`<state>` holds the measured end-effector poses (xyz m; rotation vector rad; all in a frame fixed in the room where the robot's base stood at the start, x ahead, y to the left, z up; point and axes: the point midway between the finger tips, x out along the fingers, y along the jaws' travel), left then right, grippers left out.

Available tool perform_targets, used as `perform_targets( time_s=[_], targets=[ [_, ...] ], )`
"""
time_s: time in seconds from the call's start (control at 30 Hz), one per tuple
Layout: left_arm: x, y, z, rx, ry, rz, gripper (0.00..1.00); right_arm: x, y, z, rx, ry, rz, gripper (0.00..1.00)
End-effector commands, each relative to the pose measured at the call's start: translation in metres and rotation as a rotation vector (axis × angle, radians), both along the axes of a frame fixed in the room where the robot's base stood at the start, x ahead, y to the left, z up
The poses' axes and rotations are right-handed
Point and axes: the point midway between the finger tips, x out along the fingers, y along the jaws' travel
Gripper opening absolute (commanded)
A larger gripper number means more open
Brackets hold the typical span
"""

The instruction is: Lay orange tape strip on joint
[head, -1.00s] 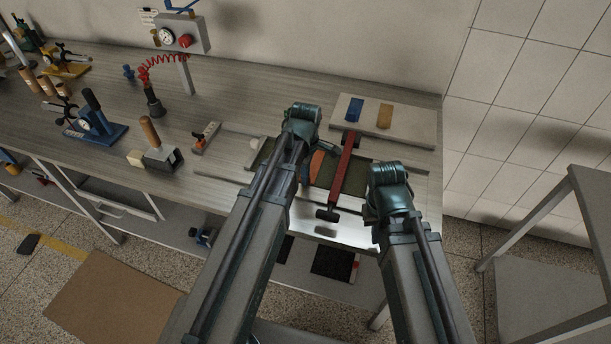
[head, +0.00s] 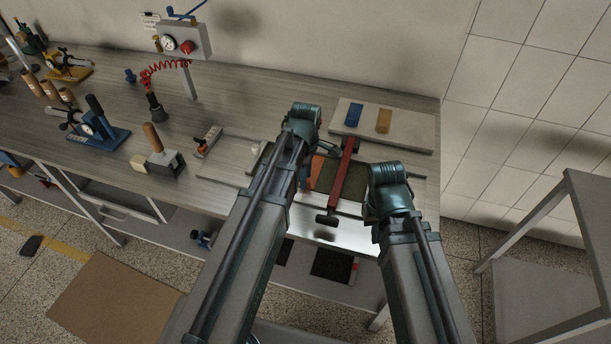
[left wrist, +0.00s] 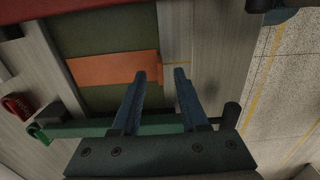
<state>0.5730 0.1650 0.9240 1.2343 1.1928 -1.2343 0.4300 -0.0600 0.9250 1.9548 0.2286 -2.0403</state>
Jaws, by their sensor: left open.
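The orange tape strip (head: 317,172) lies across the dark green sheet (head: 328,181) in the head view, left of a red bar (head: 343,178); my left arm partly covers it. In the left wrist view the orange strip (left wrist: 105,69) looks flat across the green sheet (left wrist: 95,38). Its right end is by the fingertips of my left gripper (left wrist: 160,75), which is open with a clear gap and nothing held. The joint under the strip cannot be made out. My right gripper's fingers are hidden; only the right arm shows.
A green bar (left wrist: 100,128) crosses the left wrist view near the gripper. A board (head: 408,128) with a blue strip (head: 354,115) and a tan strip (head: 384,120) lies at the back right.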

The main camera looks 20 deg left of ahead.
Motion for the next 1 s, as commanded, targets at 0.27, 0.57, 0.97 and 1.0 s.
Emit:
perform_targets(
  time_s=[0.27, 0.57, 0.97, 1.0],
  targets=[
    [0.000, 0.000, 0.050, 0.000, 0.000, 0.000, 0.43, 0.000, 0.000, 0.050, 0.000, 0.000, 0.000, 0.00],
    [0.000, 0.000, 0.096, 0.000, 0.000, 0.000, 0.43, 0.000, 0.000, 0.096, 0.000, 0.000, 0.002, 0.00],
    [0.000, 0.000, 0.114, 0.000, 0.000, 0.000, 0.43, 0.000, 0.000, 0.114, 0.000, 0.000, 0.003, 0.00],
    [0.000, 0.000, 0.114, 0.000, 0.000, 0.000, 0.43, 0.000, 0.000, 0.114, 0.000, 0.000, 0.003, 0.00]
  ],
)
